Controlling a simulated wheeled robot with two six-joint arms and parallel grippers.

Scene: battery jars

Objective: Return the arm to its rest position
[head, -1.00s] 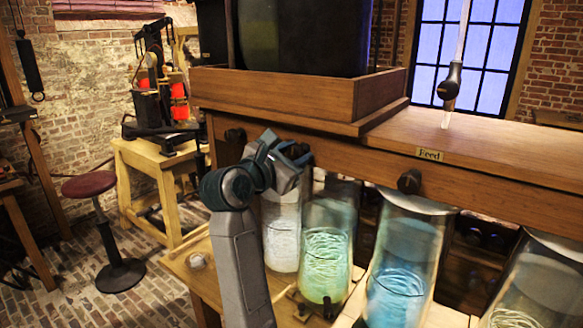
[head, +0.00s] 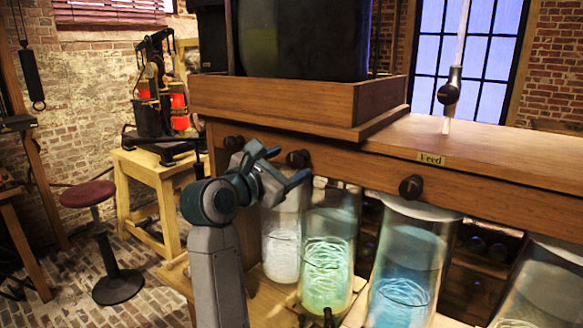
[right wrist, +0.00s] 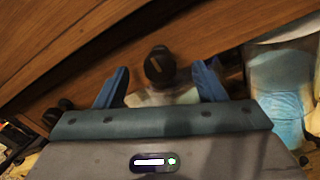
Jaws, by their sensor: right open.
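My right arm rises from the bottom of the head view, and its gripper (head: 284,164) is open beside the front rail of the wooden bench. A dark round knob (head: 298,158) on that rail shows just past the fingers. In the right wrist view my open fingers (right wrist: 160,88) stand to either side of the same knob (right wrist: 160,66), with nothing held between them. The knob appears ahead of the fingers, apart from them. My left gripper is not in view.
Glass jars with white, green (head: 327,262) and blue (head: 402,290) contents stand below the rail. More knobs (head: 411,187) line the rail, near a "Feed" label (head: 431,159). A red-topped stool (head: 88,194) stands left, with open brick floor around it.

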